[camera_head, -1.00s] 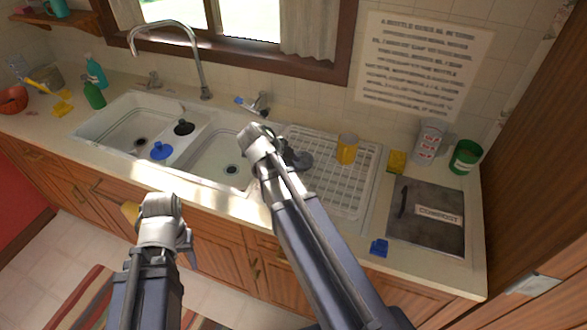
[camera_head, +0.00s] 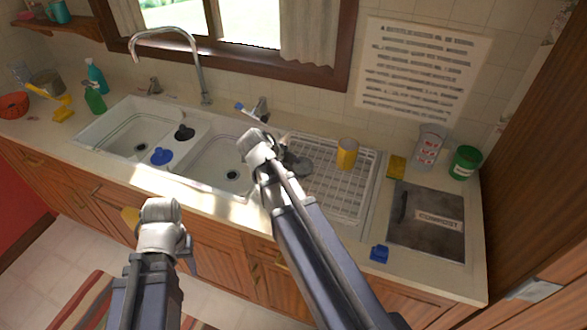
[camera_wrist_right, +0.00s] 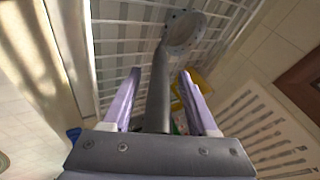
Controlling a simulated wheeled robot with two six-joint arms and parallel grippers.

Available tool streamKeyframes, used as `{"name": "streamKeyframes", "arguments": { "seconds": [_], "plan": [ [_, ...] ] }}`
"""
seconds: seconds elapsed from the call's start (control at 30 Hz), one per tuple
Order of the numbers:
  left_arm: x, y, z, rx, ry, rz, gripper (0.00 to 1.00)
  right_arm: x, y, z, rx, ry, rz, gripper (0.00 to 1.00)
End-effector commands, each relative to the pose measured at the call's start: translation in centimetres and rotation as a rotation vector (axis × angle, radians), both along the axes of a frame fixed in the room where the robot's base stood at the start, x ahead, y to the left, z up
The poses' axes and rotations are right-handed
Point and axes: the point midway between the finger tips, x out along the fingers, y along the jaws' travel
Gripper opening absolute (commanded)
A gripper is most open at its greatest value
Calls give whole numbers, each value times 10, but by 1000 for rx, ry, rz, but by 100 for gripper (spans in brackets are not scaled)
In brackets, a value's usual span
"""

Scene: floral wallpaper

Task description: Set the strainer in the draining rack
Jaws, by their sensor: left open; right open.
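The grey strainer (camera_head: 299,163) lies at the left part of the white draining rack (camera_head: 345,205), partly hidden by my right arm in the head view. In the right wrist view its round head (camera_wrist_right: 184,32) rests over the rack's white grid, and its handle (camera_wrist_right: 158,92) runs between my right fingers. My right gripper (camera_wrist_right: 160,78) is open, with one finger on each side of the handle; I cannot tell if they touch it. In the head view my right gripper (camera_head: 262,148) is above the rack's left edge. My left gripper (camera_head: 161,218) is open in front of the counter, its fingers mostly hidden.
A yellow cup (camera_head: 347,153) stands on the rack. A double sink (camera_head: 222,160) with a tall tap (camera_head: 203,75) is to the left. A yellow sponge (camera_head: 396,168), a green can (camera_head: 465,162), a compost lid (camera_head: 425,222) and a blue item (camera_head: 379,253) are to the right.

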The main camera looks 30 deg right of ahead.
Motion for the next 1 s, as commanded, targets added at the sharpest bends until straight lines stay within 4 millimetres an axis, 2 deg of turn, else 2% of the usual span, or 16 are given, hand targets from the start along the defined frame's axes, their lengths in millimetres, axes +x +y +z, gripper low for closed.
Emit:
{"name": "streamKeyframes", "arguments": {
  "seconds": [0.3,0.5,0.7,1.0],
  "plan": [
    [0,0,50,0,0,-2,50,-8,31,51,-1,1,4,59],
    [0,0,76,0,0,0,50,-12,50,76,-1,1,3,59],
    [0,0,92,-1,0,4,50,-15,63,92,-1,1,2,59],
    [0,0,96,-2,0,6,50,-16,69,96,0,0,0,59]
  ]
}}
